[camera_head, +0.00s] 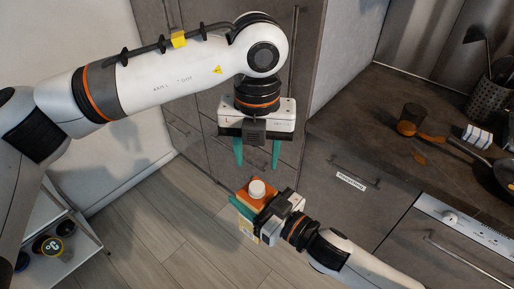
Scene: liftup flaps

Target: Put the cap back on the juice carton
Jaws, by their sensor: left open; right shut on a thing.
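The juice carton (248,229) has an orange top and hangs above the floor, in front of the cabinets. My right gripper (254,203) comes in from the lower right and is shut on the carton near its top. A round white cap (257,188) shows on the carton's top; I cannot tell whether it is fully seated. My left gripper (256,164) points down just above the cap, with its teal fingers open and apart. Nothing shows between those fingers. The carton's lower part is partly hidden by my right gripper.
Tall grey cabinets stand behind my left gripper. A white shelf (75,262) is at lower left. The wooden floor (160,245) is clear.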

